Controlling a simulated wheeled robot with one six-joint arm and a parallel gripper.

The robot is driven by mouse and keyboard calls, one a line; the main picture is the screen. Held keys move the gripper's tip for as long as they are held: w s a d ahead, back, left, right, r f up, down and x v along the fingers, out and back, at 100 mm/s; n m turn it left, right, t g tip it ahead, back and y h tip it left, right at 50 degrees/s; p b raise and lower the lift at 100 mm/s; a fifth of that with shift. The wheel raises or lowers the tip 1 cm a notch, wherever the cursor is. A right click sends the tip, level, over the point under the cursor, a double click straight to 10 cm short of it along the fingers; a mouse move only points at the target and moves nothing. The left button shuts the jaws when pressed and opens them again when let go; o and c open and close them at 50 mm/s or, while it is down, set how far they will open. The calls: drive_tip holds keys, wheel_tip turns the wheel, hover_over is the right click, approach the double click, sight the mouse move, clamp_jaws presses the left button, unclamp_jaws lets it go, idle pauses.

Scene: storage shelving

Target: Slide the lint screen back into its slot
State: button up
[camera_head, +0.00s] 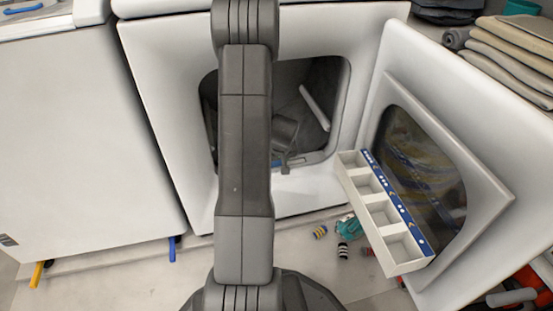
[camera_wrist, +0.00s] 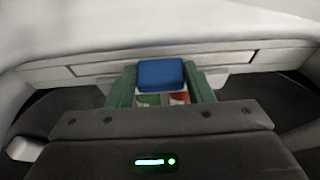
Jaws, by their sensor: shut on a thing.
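The lint screen (camera_wrist: 160,74) shows in the wrist view as a blue block between my gripper's two green fingers. My gripper (camera_wrist: 160,86) is shut on it. White, green and red patches show just below the blue block, partly hidden by the gripper body. Behind it runs the grey lip of the dryer opening, with a long recessed strip (camera_wrist: 95,69); the slot opening itself is hard to make out. In the head view my gripper (camera_head: 284,160) is inside the dryer opening, low by the front lip, and a small blue bit of the screen (camera_head: 277,164) shows beside it. How deep the screen sits cannot be told.
The white dryer (camera_head: 165,110) stands with its door (camera_head: 486,190) swung open to the right. A white compartment tray (camera_head: 408,268) is against the door. Small striped items (camera_head: 320,232) lie on the floor. Folded towels (camera_head: 510,65) are at the upper right.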

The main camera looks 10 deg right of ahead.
drive_tip(key=o, duration=1.1)
drive_tip(key=p+v, duration=0.5)
drive_tip(key=v, duration=0.8)
drive_tip(key=shift+r, duration=0.3)
drive_tip(key=shift+s, duration=0.1)
